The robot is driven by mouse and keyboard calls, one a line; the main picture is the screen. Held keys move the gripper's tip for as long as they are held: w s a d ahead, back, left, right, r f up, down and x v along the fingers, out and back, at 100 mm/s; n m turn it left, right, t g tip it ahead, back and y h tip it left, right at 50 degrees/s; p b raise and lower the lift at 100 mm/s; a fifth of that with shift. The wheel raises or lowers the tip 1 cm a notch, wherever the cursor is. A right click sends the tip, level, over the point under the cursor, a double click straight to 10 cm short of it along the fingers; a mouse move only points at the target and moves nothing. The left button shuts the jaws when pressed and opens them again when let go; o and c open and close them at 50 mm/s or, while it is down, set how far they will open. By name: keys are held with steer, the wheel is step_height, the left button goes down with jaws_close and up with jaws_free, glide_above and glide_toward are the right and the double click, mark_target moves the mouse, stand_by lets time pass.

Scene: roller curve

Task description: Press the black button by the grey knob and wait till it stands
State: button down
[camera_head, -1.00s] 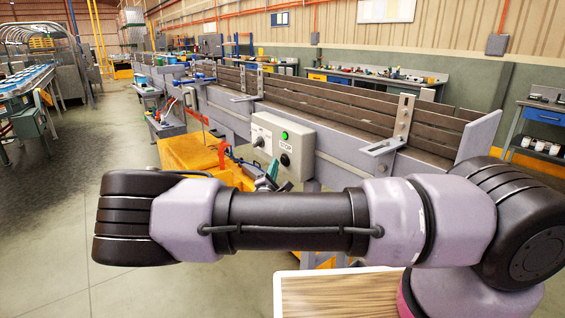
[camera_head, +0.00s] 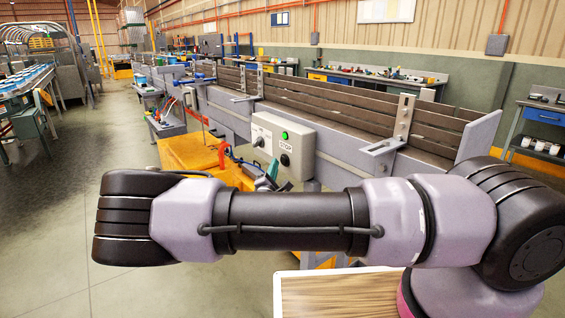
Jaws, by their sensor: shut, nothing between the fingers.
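A pale grey control box (camera_head: 305,150) is fixed to the side of the long conveyor, just beyond my forearm. A lit green lamp (camera_head: 285,135) is at its upper part. A STOP label is below the lamp, and a black button (camera_head: 285,160) is under the label. A small dark grey knob (camera_head: 259,142) is on the box's left part. My own arm crosses the picture in front of the box's lower edge. The button shows clear of the arm. My gripper does not show; the forearm may hide it.
A yellow-orange surface (camera_head: 185,152) lies left of the box, with red, blue and teal items (camera_head: 224,155) beside it, partly hidden by my arm. The conveyor (camera_head: 340,160) runs back to the left. Open floor (camera_head: 70,200) lies at left.

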steer(key=shift+d, duration=0.1)
stand_by(0.7)
steer(key=shift+w+d, duration=0.2)
steer(key=shift+d, duration=0.05)
steer(key=shift+w+d, duration=0.3)
steer(key=shift+d, duration=0.1)
stand_by(1.0)
steer(key=shift+s+a, duration=0.5)
steer(key=shift+a, duration=0.2)
steer(key=shift+s+a, duration=0.7)
steer(key=shift+a, duration=0.35)
steer(key=shift+s+a, duration=0.7)
steer(key=shift+a, duration=0.35)
steer(key=shift+s, duration=0.1)
